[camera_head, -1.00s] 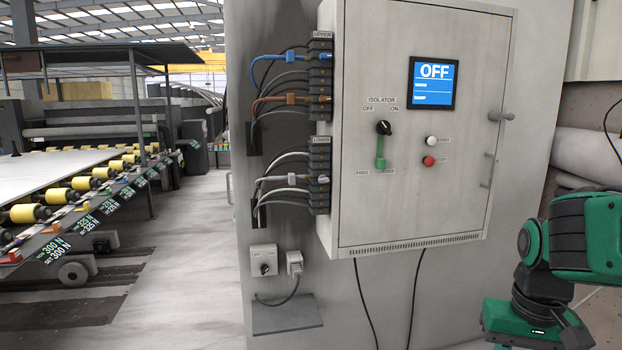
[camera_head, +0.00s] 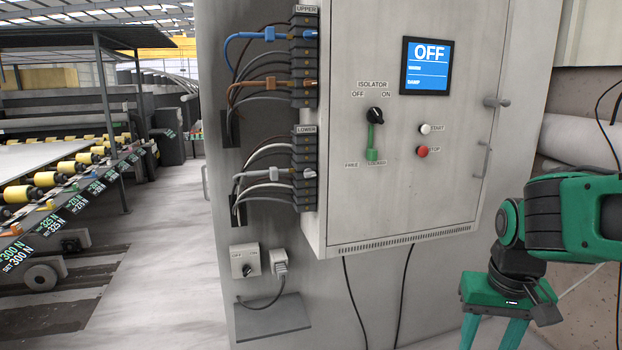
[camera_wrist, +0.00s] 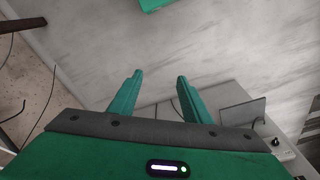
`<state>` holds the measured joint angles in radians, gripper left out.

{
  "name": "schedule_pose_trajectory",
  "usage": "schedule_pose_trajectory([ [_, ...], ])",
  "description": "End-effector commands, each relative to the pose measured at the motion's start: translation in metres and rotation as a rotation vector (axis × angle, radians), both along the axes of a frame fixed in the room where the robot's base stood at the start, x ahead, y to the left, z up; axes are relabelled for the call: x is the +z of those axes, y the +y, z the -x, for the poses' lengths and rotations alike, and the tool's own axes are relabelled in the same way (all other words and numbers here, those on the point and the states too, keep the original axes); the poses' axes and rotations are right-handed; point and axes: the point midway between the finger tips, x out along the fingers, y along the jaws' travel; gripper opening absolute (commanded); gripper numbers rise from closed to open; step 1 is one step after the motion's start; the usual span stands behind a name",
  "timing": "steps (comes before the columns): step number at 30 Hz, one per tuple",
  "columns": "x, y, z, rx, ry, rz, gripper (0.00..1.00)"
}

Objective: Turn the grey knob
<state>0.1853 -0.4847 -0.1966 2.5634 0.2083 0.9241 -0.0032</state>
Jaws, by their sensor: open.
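A small grey switch box (camera_head: 236,257) with an OFF label is low on the wall left of the cabinet. Its small dark knob (camera_head: 248,269) sits near the lower right of the box face; its exact colour is hard to tell. The box also shows at the right edge in the wrist view (camera_wrist: 283,153), where its knob (camera_wrist: 275,142) is visible. My gripper (camera_head: 491,336) is at the lower right in the head view, well away from the box. In the wrist view its green fingers are apart and empty, over bare grey surface.
A cabinet (camera_head: 340,120) carries an isolator knob (camera_head: 375,115) with a green lever, an OFF screen (camera_head: 427,66), start and stop buttons, and handles. Cables hang along its left side and below. A plug (camera_head: 279,262) and a shelf (camera_head: 273,316) are beside and below the switch box.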

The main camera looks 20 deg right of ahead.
Motion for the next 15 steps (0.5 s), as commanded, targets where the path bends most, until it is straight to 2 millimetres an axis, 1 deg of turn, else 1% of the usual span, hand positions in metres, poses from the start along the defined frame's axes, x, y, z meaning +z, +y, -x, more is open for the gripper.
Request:
schedule_pose_trajectory([
  [1,0.0,-0.003,-0.02,0.02,-0.041,0.04,0.44],
  [2,0.001,-0.007,-0.035,0.03,-0.077,0.068,0.44],
  [3,0.003,-0.01,-0.056,0.047,-0.13,0.11,0.44],
  [4,0.006,-0.012,-0.073,0.059,-0.173,0.142,0.44],
  [5,0.01,-0.013,-0.09,0.074,-0.219,0.172,0.44],
  [6,0.015,-0.013,-0.113,0.095,-0.28,0.212,0.44],
  [8,0.025,-0.01,-0.147,0.126,-0.376,0.265,0.44],
  [9,0.032,-0.006,-0.168,0.15,-0.441,0.298,0.44],
  [11,0.046,0.002,-0.2,0.184,-0.542,0.342,0.44],
  [12,0.056,0.011,-0.221,0.213,-0.612,0.368,0.44],
  [14,0.072,0.027,-0.249,0.252,-0.719,0.401,0.44],
  [15,0.084,0.039,-0.267,0.28,-0.79,0.419,0.44],
])
